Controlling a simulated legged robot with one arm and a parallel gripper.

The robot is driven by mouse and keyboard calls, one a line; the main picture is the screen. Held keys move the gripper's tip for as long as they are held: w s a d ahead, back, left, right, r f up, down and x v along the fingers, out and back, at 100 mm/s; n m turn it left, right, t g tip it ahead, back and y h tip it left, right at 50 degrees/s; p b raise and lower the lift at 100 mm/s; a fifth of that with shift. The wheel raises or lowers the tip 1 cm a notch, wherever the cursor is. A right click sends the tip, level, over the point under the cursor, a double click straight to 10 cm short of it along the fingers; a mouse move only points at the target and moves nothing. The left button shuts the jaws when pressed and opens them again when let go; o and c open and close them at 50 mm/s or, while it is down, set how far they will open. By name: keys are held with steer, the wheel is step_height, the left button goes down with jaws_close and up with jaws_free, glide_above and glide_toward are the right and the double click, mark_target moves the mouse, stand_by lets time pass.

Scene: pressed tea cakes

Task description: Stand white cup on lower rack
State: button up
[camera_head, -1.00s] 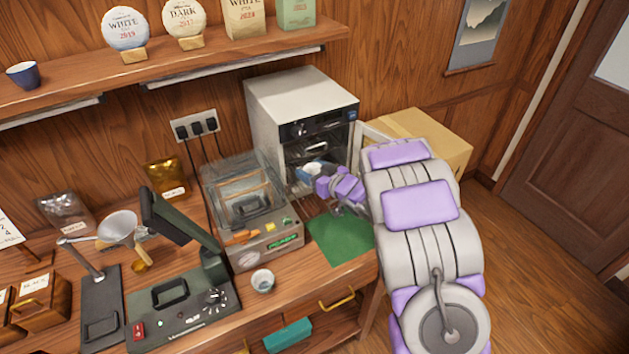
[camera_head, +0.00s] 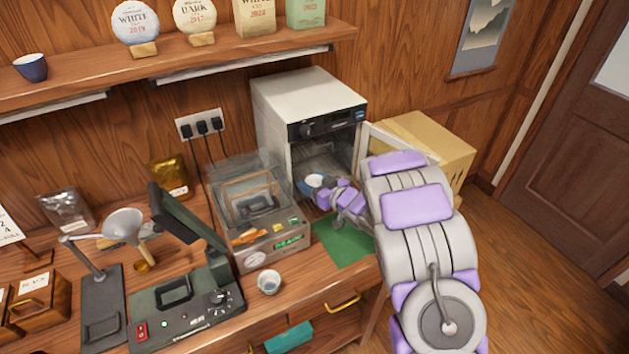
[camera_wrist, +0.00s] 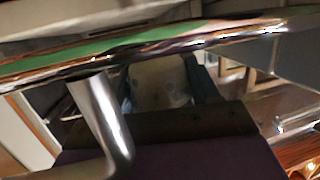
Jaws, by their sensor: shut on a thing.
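My gripper (camera_head: 312,187) is at the open front of the white cabinet (camera_head: 307,92), low in its opening. It is shut on a pale cup (camera_head: 315,180), whose light top shows in the head view. In the wrist view the cup (camera_wrist: 160,82) shows as a pale, spotted surface between dark fingers (camera_wrist: 204,82). A shiny metal bar (camera_wrist: 200,38) crosses in front of the wrist camera. I cannot tell whether it is part of the rack. The lower rack is not clear in the dark interior, and I cannot tell whether the cup touches it.
The cabinet door (camera_head: 400,143) stands open on the right, close to my arm, with a cardboard box (camera_head: 440,140) behind it. A clear-lidded machine (camera_head: 262,238) stands left of the gripper. A green mat (camera_head: 343,243) lies below. Another small cup (camera_head: 268,281) stands on the counter.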

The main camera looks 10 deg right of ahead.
steer(key=shift+d+f, duration=0.15)
steer(key=shift+d, duration=0.35)
steer(key=o, duration=1)
steer(key=shift+d, duration=0.65)
steer(key=shift+o, duration=0.3)
steer(key=shift+a, duration=0.7)
steer(key=shift+a+r, duration=0.15)
steer(key=shift+r, duration=0.35)
steer(key=s+d+r+m+g+h+p, duration=0.1)
steer(key=s+d+r+h, duration=0.3)
steer(key=d, duration=0.3)
steer(key=s+d+r+m+g+h+p, duration=0.1)
steer(key=s+d+r+h, duration=0.2)
steer(key=s+d, duration=0.4)
steer(key=s+d+r+m+g+h, duration=0.3)
steer(key=s+r+g+h, duration=0.15)
steer(key=s, duration=0.45)
steer(key=s+a+r+g+y, duration=0.1)
steer(key=s+a+g, duration=0.2)
steer(key=s, duration=0.7)
steer(key=s+a+g+y, duration=0.1)
steer(key=s+a+g, duration=0.2)
steer(key=s+a, duration=0.4)
steer(key=s+a+r+m+g+y, duration=0.1)
steer(key=s+a+g, duration=0.2)
steer(key=s, duration=1.2)
steer(key=shift+s+a+r+y, duration=0.15)
steer(key=shift+a+r+y, duration=0.2)
steer(key=shift+a, duration=0.65)
